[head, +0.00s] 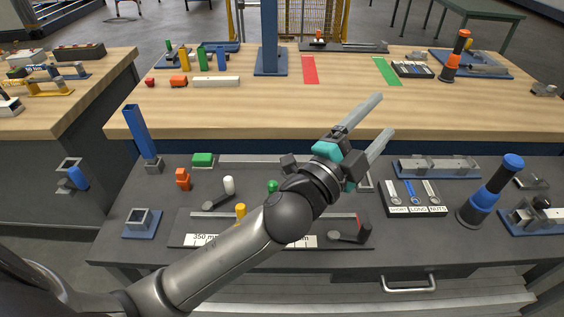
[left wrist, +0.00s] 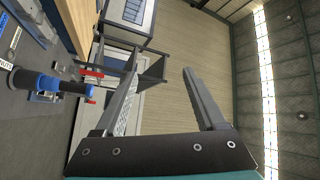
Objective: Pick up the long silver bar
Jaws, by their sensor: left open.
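A long silver-grey bar (head: 250,161) lies flat on the dark front table, running left to right near its back edge. My left arm and gripper hide part of it, so I cannot see its full length. My left gripper (head: 384,115) is open and empty, raised above the table, with its fingers pointing up and to the right in the head view. In the left wrist view its two fingers (left wrist: 160,76) stand apart with nothing between them. The bar does not clearly show in that view. My right gripper is not in view.
A black fixture with a 350 mm label (head: 205,239) lies in front. A green block (head: 203,160), an orange part (head: 182,179) and a blue post (head: 138,131) stand left. A labelled tray (head: 416,211) and a blue-black cylinder (head: 490,190) stand right. A wooden table lies behind.

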